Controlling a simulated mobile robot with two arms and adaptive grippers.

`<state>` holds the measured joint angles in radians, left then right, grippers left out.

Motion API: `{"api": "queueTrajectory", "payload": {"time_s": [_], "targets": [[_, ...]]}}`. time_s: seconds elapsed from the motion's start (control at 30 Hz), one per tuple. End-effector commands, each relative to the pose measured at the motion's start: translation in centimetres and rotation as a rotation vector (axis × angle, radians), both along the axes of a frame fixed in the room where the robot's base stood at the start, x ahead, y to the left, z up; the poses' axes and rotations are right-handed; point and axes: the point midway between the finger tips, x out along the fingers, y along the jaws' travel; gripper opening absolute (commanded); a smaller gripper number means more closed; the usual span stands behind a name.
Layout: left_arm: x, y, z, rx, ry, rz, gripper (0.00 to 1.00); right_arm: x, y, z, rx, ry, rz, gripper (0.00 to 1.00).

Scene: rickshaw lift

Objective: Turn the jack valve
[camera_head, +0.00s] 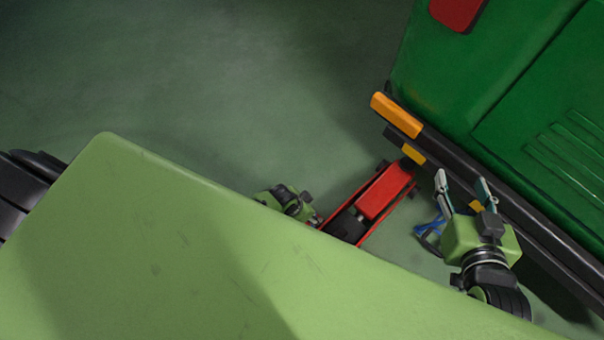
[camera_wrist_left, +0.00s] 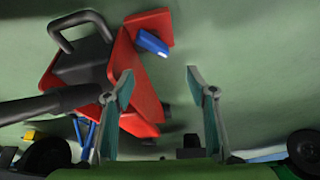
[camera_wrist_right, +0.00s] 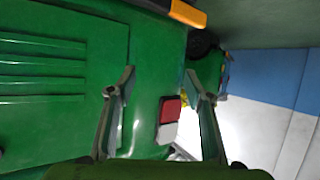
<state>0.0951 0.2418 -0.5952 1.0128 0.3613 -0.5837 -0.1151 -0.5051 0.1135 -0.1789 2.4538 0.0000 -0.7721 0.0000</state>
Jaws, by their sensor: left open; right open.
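The red floor jack (camera_head: 385,192) lies on the floor beside the green vehicle, with its far end close to the bumper. In the left wrist view the jack (camera_wrist_left: 142,95) shows a dark central part with a handle loop, and a small blue part (camera_wrist_left: 152,42) at one red end; I cannot tell for sure that this is the valve. My left gripper (camera_wrist_left: 160,73) is open and empty, its fingers near the jack and apart from the blue part. In the head view it is partly hidden by my green body. My right gripper (camera_head: 461,179) is open and empty near the bumper.
The green vehicle (camera_head: 490,70) with its dark bumper (camera_head: 545,235) fills the right side. A blue stand-like object (camera_head: 430,228) is on the floor beside my right gripper. The floor (camera_head: 250,80) at the upper left is clear.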

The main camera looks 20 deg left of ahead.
Motion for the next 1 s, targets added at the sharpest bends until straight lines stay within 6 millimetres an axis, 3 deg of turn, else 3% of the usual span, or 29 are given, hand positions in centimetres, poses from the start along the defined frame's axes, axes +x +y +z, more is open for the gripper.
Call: {"api": "queueTrajectory", "payload": {"time_s": [1.0], "targets": [[-0.4, 0.3, 1.2, 0.000, 0.000, 0.000, 0.51, -4.4, -1.9, -5.2, -0.070, 0.300, -0.022, 0.47]]}}
